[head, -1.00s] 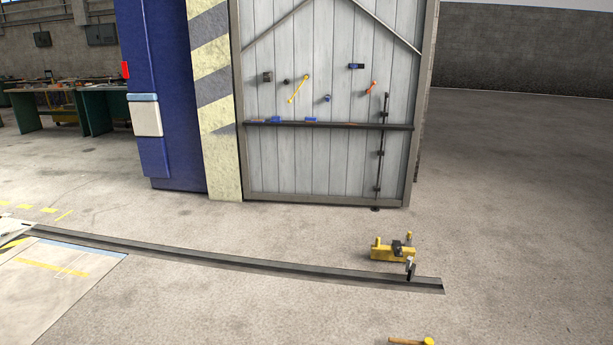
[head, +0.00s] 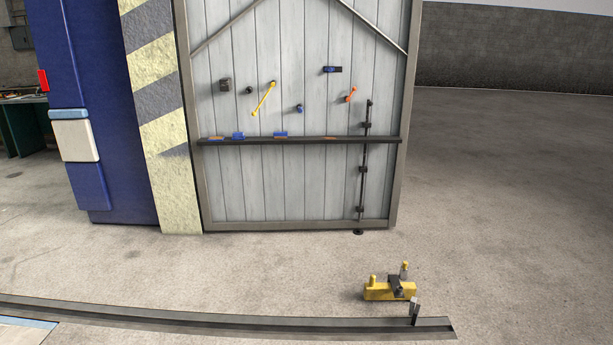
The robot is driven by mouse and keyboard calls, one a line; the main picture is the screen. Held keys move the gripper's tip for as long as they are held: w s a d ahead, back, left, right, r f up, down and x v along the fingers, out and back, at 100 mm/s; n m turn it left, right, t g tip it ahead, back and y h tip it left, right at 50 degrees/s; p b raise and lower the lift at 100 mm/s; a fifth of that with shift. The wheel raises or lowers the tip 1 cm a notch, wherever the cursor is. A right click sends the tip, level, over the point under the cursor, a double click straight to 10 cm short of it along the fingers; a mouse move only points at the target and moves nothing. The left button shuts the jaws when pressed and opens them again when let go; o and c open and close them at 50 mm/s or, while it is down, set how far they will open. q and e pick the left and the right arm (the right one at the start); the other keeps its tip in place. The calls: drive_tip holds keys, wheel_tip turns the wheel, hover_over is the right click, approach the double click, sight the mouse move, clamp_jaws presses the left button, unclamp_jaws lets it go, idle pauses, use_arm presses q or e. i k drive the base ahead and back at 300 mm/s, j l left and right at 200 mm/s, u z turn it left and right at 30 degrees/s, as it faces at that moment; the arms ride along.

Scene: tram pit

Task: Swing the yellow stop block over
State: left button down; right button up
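The yellow stop block (head: 378,291) sits on the concrete floor at the lower right of the head view, just behind the rail's right end. A dark clamp-like part lies over its middle, and a short upright post stands at each end. A small grey upright piece (head: 414,311) stands at the rail in front of the block's right end. The block lies on the far side of the rail (head: 250,323), not across it. Neither of my grippers is in view.
A grey plank door (head: 290,185) with hanging tools and a narrow shelf (head: 300,140) stands behind the block. A striped pillar (head: 165,120) and a blue cabinet-like body (head: 100,130) stand to its left. The floor to the right is clear.

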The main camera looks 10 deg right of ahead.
sight(373, 290)
drive_tip(key=i, duration=1.7)
